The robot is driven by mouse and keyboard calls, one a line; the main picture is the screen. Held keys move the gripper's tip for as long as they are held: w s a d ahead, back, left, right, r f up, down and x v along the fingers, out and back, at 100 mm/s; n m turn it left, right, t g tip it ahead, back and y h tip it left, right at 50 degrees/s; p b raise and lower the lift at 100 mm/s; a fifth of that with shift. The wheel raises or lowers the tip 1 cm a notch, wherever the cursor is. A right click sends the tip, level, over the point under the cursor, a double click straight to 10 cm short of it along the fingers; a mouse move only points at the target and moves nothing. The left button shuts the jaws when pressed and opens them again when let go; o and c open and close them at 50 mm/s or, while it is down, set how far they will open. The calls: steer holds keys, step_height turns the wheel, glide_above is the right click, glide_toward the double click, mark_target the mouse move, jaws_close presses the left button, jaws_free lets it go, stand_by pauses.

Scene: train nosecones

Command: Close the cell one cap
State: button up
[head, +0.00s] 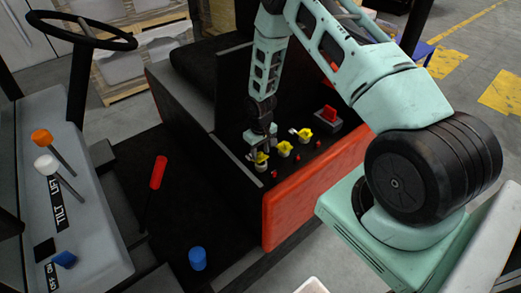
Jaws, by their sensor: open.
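Three yellow caps sit in a row on the dark top of the seat box: a near-left one (260,157), a middle one (284,149) and a far-right one (304,133). Pale round necks show below the near-left and middle caps. I cannot read any cell number, and the caps are too small to tell surely which are raised. My gripper (262,150) points down with its jaws open, right at the near-left cap and partly covering it. I cannot tell whether the fingers touch it.
Small red knobs (297,156) stand beside the caps, and a red connector (328,113) on a grey block lies behind them. A red-handled lever (158,172), a steering wheel (82,30) and a lever panel (70,215) stand left. A blue knob (197,258) is in front.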

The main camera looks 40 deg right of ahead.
mark_target(265, 172)
jaws_close()
steer(key=s+f+t+b, duration=0.1)
steer(key=t+b, duration=0.1)
steer(key=b, duration=0.1)
steer(key=s+f+t+b, duration=0.1)
steer(key=t+b, duration=0.1)
steer(key=b, duration=0.2)
steer(key=t+b, duration=0.1)
steer(key=b, duration=0.1)
steer(key=shift+s+d+f, duration=0.1)
steer(key=shift+s+f, duration=0.1)
steer(key=shift+s, duration=0.15)
steer(key=shift+s+t+b, duration=0.1)
steer(key=shift+t+b, duration=0.3)
steer(key=shift+t, duration=0.1)
steer(key=shift+r, duration=0.1)
